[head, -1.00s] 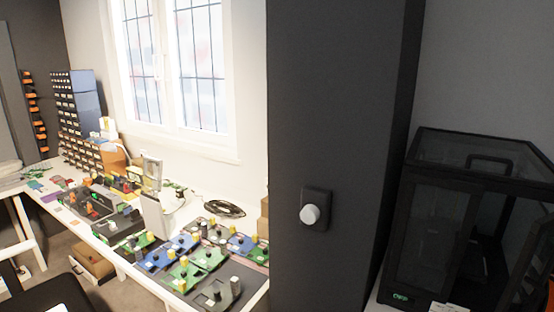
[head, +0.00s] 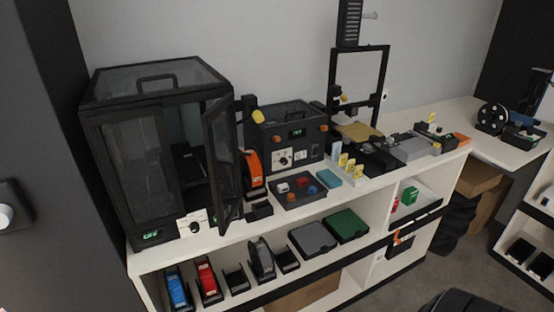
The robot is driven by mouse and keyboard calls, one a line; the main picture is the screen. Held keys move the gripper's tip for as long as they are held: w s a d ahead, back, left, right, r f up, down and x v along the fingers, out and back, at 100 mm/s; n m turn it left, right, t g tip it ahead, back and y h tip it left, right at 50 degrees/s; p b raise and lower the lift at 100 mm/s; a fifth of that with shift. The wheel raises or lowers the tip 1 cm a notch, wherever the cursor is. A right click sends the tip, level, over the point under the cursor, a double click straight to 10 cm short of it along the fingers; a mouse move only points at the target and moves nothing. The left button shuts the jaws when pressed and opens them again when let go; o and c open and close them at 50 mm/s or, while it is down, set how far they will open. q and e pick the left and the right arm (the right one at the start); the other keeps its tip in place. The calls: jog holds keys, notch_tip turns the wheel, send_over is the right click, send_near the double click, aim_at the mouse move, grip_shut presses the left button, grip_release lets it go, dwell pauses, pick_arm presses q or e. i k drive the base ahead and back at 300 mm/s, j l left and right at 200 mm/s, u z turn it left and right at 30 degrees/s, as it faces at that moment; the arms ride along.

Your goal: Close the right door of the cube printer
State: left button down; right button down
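The cube printer (head: 160,85) is a black-framed box with clear panels, standing at the left end of a white shelf unit in the head view. Its right door (head: 222,160) stands open, swung out toward the front right. Its left door (head: 142,172) looks shut across the left half of the front. The dark inside shows through the right half of the opening. A small green display glows at the lower front left. Neither of my grippers is in view.
An orange spool (head: 253,172) stands close to the right of the open door. A smaller black machine (head: 290,132) and a tray of small coloured parts (head: 300,190) are further right. Spools and bins fill the shelf below. Grey floor (head: 400,285) lies in front.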

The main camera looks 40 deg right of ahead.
aim_at(227, 102)
jog(key=z, duration=0.95)
jog(key=i+u, duration=0.1)
jog(key=u, duration=0.35)
